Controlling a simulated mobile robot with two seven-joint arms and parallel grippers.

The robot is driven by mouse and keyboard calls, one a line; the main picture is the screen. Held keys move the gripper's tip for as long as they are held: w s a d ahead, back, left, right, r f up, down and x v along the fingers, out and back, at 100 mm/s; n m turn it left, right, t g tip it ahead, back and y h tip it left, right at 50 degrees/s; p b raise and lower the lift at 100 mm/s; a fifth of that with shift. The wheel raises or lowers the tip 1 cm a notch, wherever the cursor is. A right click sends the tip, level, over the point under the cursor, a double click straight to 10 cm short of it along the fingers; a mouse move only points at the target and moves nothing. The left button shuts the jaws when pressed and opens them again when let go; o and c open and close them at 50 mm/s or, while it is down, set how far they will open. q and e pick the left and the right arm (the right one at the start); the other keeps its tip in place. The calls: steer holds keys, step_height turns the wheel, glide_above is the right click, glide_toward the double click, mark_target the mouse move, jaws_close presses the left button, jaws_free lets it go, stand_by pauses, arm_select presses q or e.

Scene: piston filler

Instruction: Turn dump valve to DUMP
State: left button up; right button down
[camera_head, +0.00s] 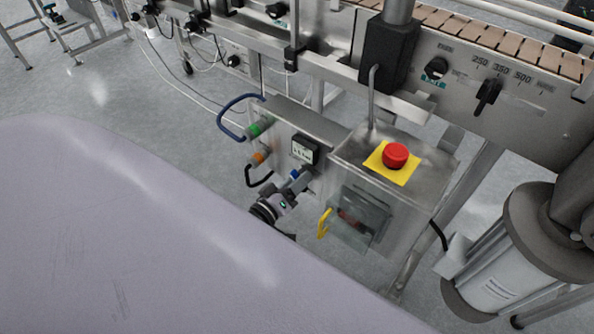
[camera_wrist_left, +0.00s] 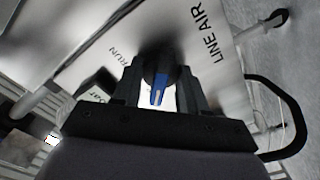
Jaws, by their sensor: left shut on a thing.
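The dump valve's blue handle (camera_wrist_left: 157,92) shows in the left wrist view on a pale metal panel (camera_wrist_left: 185,45) marked RUN and LINE AIR. My left gripper (camera_wrist_left: 160,84) is shut on this handle, with one dark finger on each side of it. In the head view my left gripper (camera_head: 298,183) is at the front of the grey air panel, just below a small display (camera_head: 303,150). Only a small blue spot of the handle (camera_head: 294,174) shows there. The DUMP label is not readable. My right gripper is not in view.
Right of my gripper stands a metal box with a red emergency button (camera_head: 396,155) and a clear cover with a yellow handle (camera_head: 324,224). A large pale surface fills the lower left.

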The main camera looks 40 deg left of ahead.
arm_select(q)
steer(key=o, duration=1.1)
steer(key=shift+c, duration=0.2)
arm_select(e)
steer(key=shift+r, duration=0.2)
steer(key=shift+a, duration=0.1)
arm_select(q)
steer(key=s+p, duration=0.1)
steer(key=s, duration=0.6)
steer(key=shift+a+p, duration=0.3)
steer(key=shift+p, duration=0.05)
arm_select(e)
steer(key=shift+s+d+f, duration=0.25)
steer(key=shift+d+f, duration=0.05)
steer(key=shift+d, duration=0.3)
arm_select(q)
steer(key=shift+s, duration=0.1)
